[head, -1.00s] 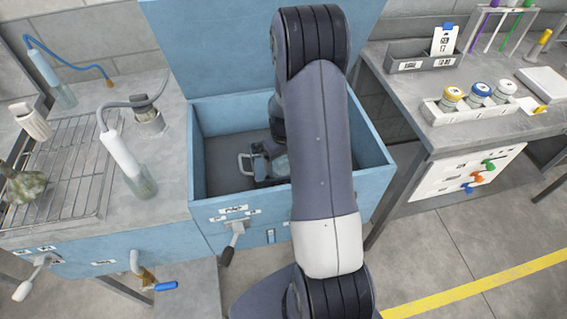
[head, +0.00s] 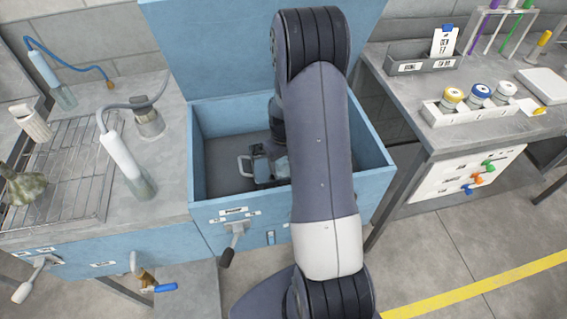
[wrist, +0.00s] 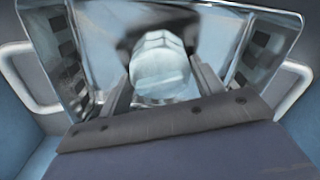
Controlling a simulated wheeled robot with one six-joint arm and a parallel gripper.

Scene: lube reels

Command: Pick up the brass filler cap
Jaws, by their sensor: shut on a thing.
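In the wrist view my gripper (wrist: 163,76) has its two dark fingers on either side of a pale, faceted, rounded cap-like thing (wrist: 160,64), and is shut on it. The thing looks silvery grey-blue; I see no brass colour on it. It sits over a shiny metal basket (wrist: 60,55) with dark slots. Whether it touches the basket below is hidden. In the head view my arm reaches down into the open blue tank (head: 215,105) and hides most of the gripper and the held thing.
Pale loop handles (wrist: 22,80) flank the basket, close to the tank walls. The raised blue lid (head: 210,45) stands behind. A side bench (head: 440,140) at right carries a white tray of jars (head: 478,110). A wire rack (head: 75,170) and a tube in a beaker (head: 122,158) stand left.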

